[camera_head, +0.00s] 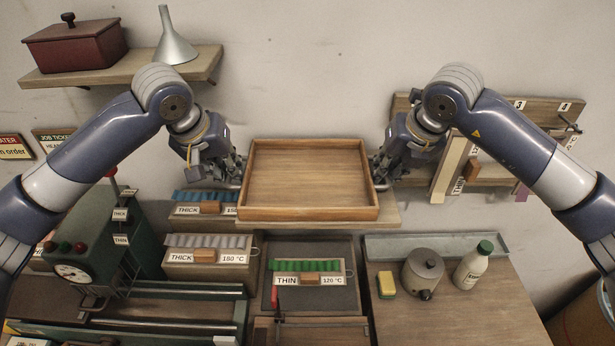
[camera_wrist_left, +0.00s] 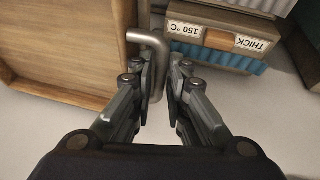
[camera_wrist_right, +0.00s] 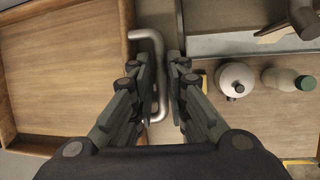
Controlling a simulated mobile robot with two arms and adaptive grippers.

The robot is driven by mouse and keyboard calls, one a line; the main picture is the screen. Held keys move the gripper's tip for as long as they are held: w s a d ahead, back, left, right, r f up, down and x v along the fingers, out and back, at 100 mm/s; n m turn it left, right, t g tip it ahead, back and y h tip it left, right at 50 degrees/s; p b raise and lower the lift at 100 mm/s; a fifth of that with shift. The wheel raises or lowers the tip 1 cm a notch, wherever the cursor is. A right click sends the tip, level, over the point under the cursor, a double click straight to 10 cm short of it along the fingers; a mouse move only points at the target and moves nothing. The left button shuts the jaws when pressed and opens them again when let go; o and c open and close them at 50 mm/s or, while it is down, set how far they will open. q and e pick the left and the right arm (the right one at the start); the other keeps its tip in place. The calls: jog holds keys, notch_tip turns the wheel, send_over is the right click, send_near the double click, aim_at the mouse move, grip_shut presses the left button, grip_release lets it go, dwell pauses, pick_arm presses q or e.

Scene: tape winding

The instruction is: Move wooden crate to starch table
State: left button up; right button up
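The wooden crate (camera_head: 308,213), an empty shallow tray, is at the centre of the head view, over a wooden shelf (camera_head: 389,212). I cannot tell whether it touches the shelf. My left gripper (camera_wrist_left: 164,68) is at its left side, with a metal handle (camera_wrist_left: 150,39) partly between the fingers. My right gripper (camera_wrist_right: 165,68) is at the other metal handle (camera_wrist_right: 152,38), also partly between the fingers. Both grippers look open, with a gap beside the handle. The table at right (camera_head: 470,318), likely the starch table, holds a pot (camera_head: 422,270) and white bottle (camera_head: 472,267).
A yellow sponge (camera_head: 386,284) and a metal trough (camera_head: 435,245) are on the right table. Labelled boxes (camera_head: 210,256) and a green machine (camera_head: 95,240) stand at lower left. A shelf with a red box (camera_head: 75,46) and funnel (camera_head: 174,40) is upper left.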

pick_arm(q)
jog(key=shift+s+r, duration=0.1)
grip_shut()
pick_arm(e)
jog(key=shift+s, duration=0.1)
grip_shut()
pick_arm(q)
jog(key=shift+r, duration=0.15)
pick_arm(e)
jog(key=shift+r, duration=0.2)
